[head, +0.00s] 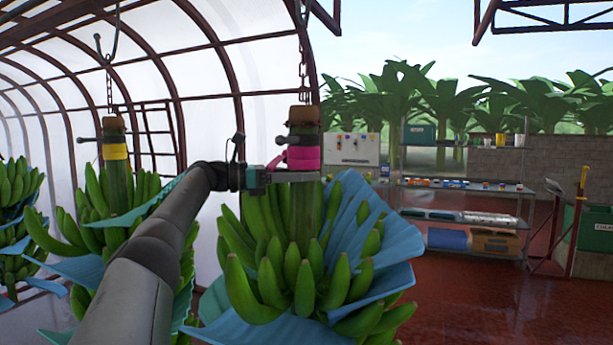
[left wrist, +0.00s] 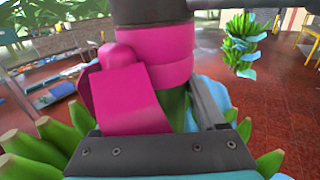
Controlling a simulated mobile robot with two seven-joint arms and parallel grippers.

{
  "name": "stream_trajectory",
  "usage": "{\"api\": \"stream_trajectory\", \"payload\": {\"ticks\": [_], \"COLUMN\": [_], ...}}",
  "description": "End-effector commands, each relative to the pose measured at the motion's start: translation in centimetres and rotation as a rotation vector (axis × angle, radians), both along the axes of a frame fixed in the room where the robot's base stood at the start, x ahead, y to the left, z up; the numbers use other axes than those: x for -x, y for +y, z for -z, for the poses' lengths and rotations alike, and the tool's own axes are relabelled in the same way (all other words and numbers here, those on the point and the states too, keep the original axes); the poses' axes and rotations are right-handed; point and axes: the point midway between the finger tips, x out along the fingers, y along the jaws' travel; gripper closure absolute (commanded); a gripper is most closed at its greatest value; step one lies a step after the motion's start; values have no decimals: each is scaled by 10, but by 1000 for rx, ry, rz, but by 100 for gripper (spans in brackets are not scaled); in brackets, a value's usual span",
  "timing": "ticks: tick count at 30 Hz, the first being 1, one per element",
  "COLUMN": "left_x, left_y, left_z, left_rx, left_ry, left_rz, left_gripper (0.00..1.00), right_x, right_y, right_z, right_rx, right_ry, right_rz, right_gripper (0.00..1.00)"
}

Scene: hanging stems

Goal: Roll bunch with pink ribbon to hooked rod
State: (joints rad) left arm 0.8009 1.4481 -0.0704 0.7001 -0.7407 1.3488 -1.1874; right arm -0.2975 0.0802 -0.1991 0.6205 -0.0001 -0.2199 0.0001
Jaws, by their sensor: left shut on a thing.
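The bunch with the pink ribbon (head: 303,158) is a large green banana bunch (head: 262,287) hanging upright from a chain (head: 303,62), with blue sheets between its fruit. My left gripper (head: 292,177) is shut on its stem, just below the ribbon. In the left wrist view the ribbon (left wrist: 170,75) is wrapped around the stem, one tail hanging down between the jaws. A curved metal hook (head: 98,42) shows at upper left, above the yellow-ribbon bunch; I cannot tell whether it is the hooked rod. My right gripper is not in view.
A bunch with a yellow ribbon (head: 115,152) hangs close on the left, with another bunch (head: 15,205) beyond it. Shelves (head: 465,187) and a green bin (head: 592,240) stand at the right. The red floor (head: 470,300) in front of them is clear.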

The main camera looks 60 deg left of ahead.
Motion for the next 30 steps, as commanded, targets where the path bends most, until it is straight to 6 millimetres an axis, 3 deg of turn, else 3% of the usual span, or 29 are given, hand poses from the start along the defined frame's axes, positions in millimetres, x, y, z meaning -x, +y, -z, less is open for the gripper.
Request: {"api": "stream_trajectory", "payload": {"ticks": [1,8,17,20,26,30], "left_x": [1,0,2,11,50,76], "left_y": [2,1,2,6,22,33], "left_z": [-1,0,0,1,1,-2], "left_rx": [0,0,0,0,0,3], "left_ry": [1,1,1,1,1,1], "left_rz": [-9,-5,-4,-4,-9,-8], "left_gripper": [27,1,0,0,0,0], "right_x": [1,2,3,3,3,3], "right_y": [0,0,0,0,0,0], "right_z": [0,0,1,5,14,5], "right_rx": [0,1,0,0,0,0], "right_ry": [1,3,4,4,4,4], "right_rz": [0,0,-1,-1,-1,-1], "right_gripper": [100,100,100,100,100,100]}}
